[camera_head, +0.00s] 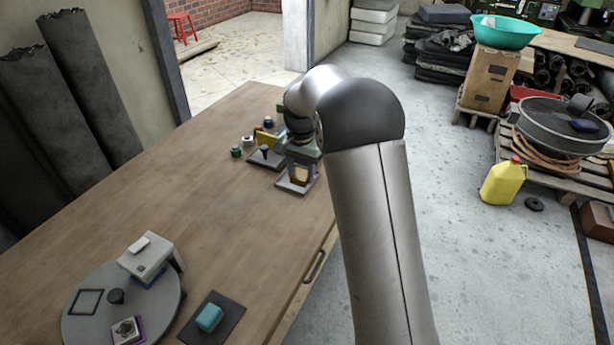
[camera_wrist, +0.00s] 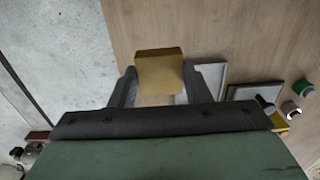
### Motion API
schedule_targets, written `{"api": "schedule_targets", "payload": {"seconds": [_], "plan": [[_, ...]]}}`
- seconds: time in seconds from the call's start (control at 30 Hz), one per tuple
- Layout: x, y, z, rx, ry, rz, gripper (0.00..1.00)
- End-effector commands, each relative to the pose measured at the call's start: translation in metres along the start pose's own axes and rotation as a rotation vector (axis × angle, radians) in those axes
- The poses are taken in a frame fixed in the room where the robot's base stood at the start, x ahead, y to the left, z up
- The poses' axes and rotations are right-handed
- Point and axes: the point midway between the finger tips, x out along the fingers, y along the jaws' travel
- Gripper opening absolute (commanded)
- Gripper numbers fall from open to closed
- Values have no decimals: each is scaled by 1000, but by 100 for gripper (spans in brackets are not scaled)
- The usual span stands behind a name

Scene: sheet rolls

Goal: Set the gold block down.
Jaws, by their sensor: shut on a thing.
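The gold block (camera_wrist: 160,75) is between the two fingers of my gripper (camera_wrist: 160,84) in the wrist view, and the fingers are shut on it. In the head view the block (camera_head: 300,175) shows below my gripper (camera_head: 301,156), near the right edge of the wooden table (camera_head: 215,215). A grey square tray (camera_head: 285,188) shows under and around the block in that view. In the wrist view part of a pale tray (camera_wrist: 212,73) shows right of the block, partly behind a finger. I cannot tell whether the block touches anything below.
A second dark tray (camera_head: 264,157), a green cylinder (camera_head: 236,151) and a yellow block (camera_head: 266,138) stand close left of my gripper. A round grey plate (camera_head: 85,322) with several items and a teal block (camera_head: 209,317) are at the front left. The table's middle is clear.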

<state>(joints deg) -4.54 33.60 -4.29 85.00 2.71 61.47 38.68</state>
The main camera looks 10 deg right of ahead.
Motion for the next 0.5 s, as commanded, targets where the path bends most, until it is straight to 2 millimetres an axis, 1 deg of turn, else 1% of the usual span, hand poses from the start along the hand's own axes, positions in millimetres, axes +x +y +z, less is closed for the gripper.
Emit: {"api": "schedule_targets", "payload": {"seconds": [0.03,0.27,0.3,0.4,0.5], "plan": [[4,-8,-9,0,-1,1,8],[28,-44,-53,-1,0,0,8],[35,-49,-58,-1,-1,1,8],[56,-59,-70,-1,-1,2,8],[72,-67,-80,-2,0,1,8]]}}
